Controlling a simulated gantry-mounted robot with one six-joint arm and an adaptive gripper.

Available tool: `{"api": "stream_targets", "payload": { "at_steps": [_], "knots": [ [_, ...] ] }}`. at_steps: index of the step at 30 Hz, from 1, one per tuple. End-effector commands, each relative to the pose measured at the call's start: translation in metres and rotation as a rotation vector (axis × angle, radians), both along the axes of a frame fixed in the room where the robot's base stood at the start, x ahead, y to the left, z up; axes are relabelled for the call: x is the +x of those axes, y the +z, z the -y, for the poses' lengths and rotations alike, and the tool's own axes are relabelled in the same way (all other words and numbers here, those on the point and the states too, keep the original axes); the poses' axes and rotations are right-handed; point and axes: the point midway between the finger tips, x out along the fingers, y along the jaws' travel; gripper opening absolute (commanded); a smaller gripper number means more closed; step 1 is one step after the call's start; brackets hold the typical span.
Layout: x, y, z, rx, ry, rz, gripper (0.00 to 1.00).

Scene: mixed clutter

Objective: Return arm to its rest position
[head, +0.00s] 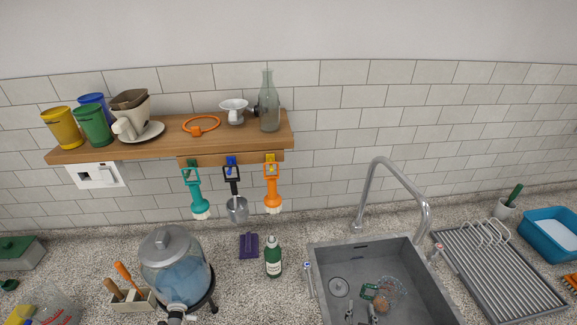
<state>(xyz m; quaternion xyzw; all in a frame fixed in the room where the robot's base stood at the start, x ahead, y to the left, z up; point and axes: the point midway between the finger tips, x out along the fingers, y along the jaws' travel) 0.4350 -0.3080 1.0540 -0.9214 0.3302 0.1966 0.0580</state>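My gripper (361,312) shows only at the bottom edge of the head view, as two grey fingertips in front of the sink (446,292). The fingertips stand apart with nothing seen between them. The rest of my gripper and my arm are out of frame. I cannot tell how high the fingertips are above the sink floor.
A curved faucet (376,172) rises behind the sink, with a drying rack (497,275) at its right. A green bottle (273,258) and a glass dispenser (174,270) stand left. A wooden shelf (225,141) holds cups and hanging tools.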

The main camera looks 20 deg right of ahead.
Motion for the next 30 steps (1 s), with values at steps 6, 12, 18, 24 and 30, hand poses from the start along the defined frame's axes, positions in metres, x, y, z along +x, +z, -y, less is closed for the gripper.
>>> {"api": "stream_targets", "payload": {
  "at_steps": [6,12,18,24,30],
  "knots": [
    [0.042,0.049,-0.108,0.021,0.224,0.004,0.40],
    [0.035,0.095,-0.237,0.039,0.504,-0.014,0.40],
    [0.002,0.172,-0.310,0.034,0.691,-0.041,0.40],
    [0.003,0.259,-0.308,0.037,0.683,-0.042,0.40],
    [0.003,0.338,-0.307,0.040,0.678,-0.042,0.40]
  ]
}}
